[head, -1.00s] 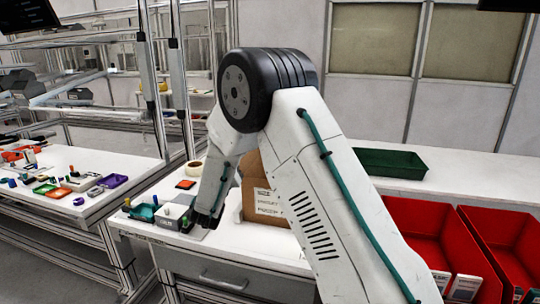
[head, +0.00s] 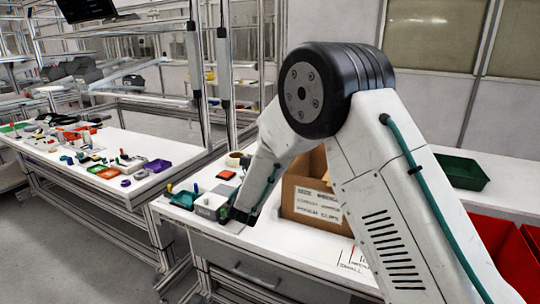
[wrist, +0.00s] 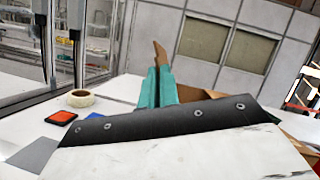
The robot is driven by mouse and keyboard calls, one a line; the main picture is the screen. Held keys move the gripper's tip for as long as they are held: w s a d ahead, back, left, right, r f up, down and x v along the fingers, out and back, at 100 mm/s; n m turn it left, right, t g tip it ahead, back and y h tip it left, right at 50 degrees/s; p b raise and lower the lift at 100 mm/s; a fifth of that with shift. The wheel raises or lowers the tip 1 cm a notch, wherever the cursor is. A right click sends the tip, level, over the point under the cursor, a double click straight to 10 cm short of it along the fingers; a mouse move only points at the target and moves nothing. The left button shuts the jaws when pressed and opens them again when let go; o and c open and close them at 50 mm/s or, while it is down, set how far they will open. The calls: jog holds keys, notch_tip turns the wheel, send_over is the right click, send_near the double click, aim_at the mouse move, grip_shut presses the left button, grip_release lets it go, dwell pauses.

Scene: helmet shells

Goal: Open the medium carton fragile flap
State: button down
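The brown cardboard carton (head: 312,203) stands on the white bench, with printed lettering on its front and its top partly hidden behind my arm. In the wrist view part of the carton (wrist: 190,94) shows behind my fingers. My gripper (head: 238,215) is low over the bench, left of the carton. In the wrist view the two teal fingers of my gripper (wrist: 158,84) are close together. A narrow brown piece (wrist: 160,53) rises at their tips; I cannot tell whether it is a flap or whether it is gripped.
A tape roll (wrist: 81,98) and an orange-topped block (wrist: 62,116) lie left of my gripper. A green tray (head: 462,171) stands at the back right. Red bins (head: 490,235) are at the right. A second bench with small parts and a purple tray (head: 157,165) stands left.

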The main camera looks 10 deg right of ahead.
jog(key=c, duration=1.6)
grip_release()
jog(key=shift+c, duration=0.2)
jog(key=shift+f, duration=0.1)
jog(key=v, duration=0.7)
jog(key=shift+s+f, duration=0.15)
jog(key=shift+s, duration=0.15)
jog(key=shift+a, duration=0.1)
